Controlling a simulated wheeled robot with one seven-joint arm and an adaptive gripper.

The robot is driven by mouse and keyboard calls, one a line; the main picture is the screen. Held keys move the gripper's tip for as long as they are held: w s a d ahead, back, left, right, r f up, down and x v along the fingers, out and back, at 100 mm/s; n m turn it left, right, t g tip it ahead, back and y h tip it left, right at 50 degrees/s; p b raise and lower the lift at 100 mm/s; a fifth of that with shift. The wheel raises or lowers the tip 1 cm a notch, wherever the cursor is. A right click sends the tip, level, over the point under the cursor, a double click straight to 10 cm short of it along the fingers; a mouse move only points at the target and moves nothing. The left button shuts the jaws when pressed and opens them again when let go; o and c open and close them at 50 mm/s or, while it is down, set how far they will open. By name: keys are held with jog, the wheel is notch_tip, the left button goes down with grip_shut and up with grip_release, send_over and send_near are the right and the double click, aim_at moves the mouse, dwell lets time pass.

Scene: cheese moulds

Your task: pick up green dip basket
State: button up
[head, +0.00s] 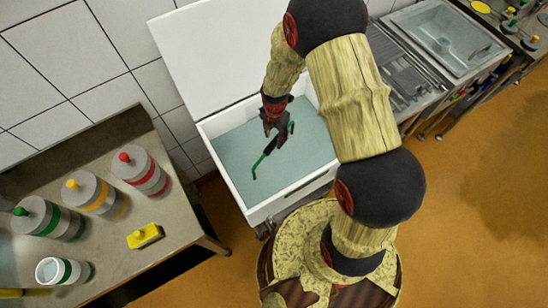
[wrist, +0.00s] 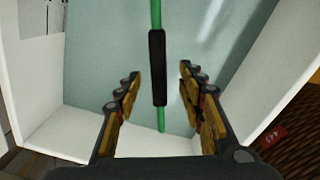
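In the white open tub (head: 297,192), a green rod (head: 258,165) with a black grip stands out over pale blue-green liquid; I take it for the handle of the green dip basket. The basket's body cannot be made out. In the wrist view the black grip (wrist: 157,66) runs up the picture, with green rod above and below it. My gripper (head: 278,122) is over the tub. Its fingers (wrist: 159,90) are spread to either side of the grip, with a gap on both sides. It holds nothing.
A white raised lid (head: 215,50) stands behind the tub. A grey table (head: 115,240) at left holds lidded canisters (head: 140,172), a white cup with a green band (head: 55,270) and a yellow block (head: 145,236). A steel sink (head: 445,40) stands at right. Orange floor is clear at lower right.

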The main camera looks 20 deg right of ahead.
aim_at(274, 141)
notch_tip(274, 141, down, 4)
jog(key=shift+w+a+f+b, duration=0.1)
jog(key=shift+f+b, duration=0.15)
jog(key=shift+b, duration=0.1)
jog(key=shift+c, duration=0.7)
jog(key=c, duration=0.7)
grip_shut()
